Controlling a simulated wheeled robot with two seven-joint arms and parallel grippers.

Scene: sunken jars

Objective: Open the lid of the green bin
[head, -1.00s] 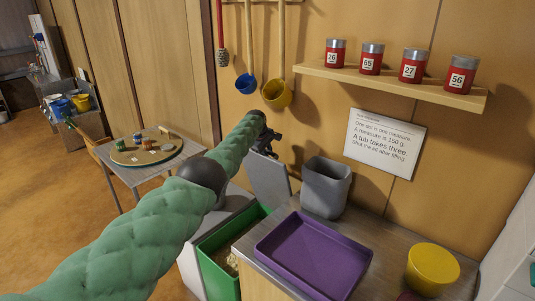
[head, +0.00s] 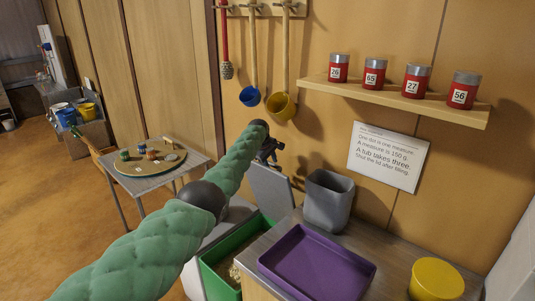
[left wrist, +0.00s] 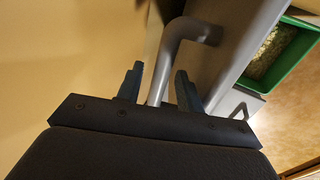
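The green bin (head: 222,272) stands at the left of the counter, with pale grainy contents showing inside. Its grey lid (head: 270,190) is raised, standing steeply at the bin's back by the wall. In the left wrist view the green bin (left wrist: 283,62) is at the upper right, and a grey bar handle (left wrist: 190,29) on the lid runs down between my fingers. My left gripper (head: 270,152) is at the top of the lid. In the left wrist view its two fingers (left wrist: 158,88) are apart, with no visible grip on the handle. My right gripper is not in view.
A purple tray (head: 316,264), a grey container (head: 328,200) and a yellow tub (head: 437,279) stand on the counter right of the bin. Ladles, such as a blue one (head: 249,96), hang above my gripper. A shelf (head: 400,97) holds red jars. A small table (head: 150,180) stands left.

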